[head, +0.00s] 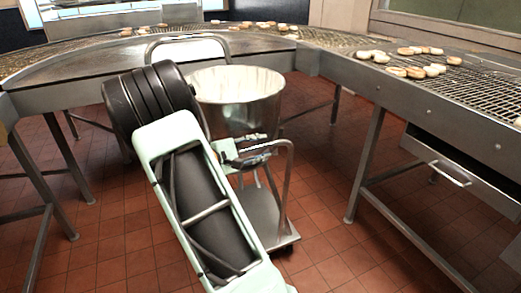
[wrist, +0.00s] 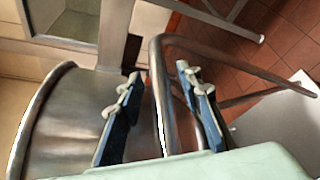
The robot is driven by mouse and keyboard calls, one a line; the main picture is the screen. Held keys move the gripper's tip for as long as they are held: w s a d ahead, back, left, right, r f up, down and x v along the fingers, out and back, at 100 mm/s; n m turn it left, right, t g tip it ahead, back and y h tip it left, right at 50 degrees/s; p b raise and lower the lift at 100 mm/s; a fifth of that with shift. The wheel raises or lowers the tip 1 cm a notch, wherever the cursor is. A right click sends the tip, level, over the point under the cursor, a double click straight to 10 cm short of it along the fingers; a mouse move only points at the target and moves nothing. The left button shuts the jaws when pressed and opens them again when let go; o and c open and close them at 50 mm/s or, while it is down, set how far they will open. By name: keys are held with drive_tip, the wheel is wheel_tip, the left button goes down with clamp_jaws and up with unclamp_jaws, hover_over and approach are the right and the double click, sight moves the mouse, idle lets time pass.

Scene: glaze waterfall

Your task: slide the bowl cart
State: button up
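The bowl cart has a large steel bowl (head: 238,100), a flat base plate (head: 262,222) on small wheels and a tubular handle (head: 287,185) on its near right side. A second tubular handle rises behind the bowl at the back. My gripper (head: 256,147) is at the top of the near handle, just right of and below the bowl. In the wrist view, the handle tube (wrist: 162,100) passes between the two fingers of my gripper (wrist: 159,75), with a gap visible on both sides. The bowl (wrist: 65,125) is left of the fingers. My arm hides part of the cart.
A curved wire-mesh conveyor (head: 120,60) with several doughnuts (head: 430,70) wraps behind the cart and along the right. Its steel legs (head: 365,165) stand on both sides. Red tile floor (head: 340,260) is clear at the front right.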

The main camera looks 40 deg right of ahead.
drive_tip(key=shift+d, duration=0.2)
drive_tip(key=shift+c, duration=0.3)
clamp_jaws()
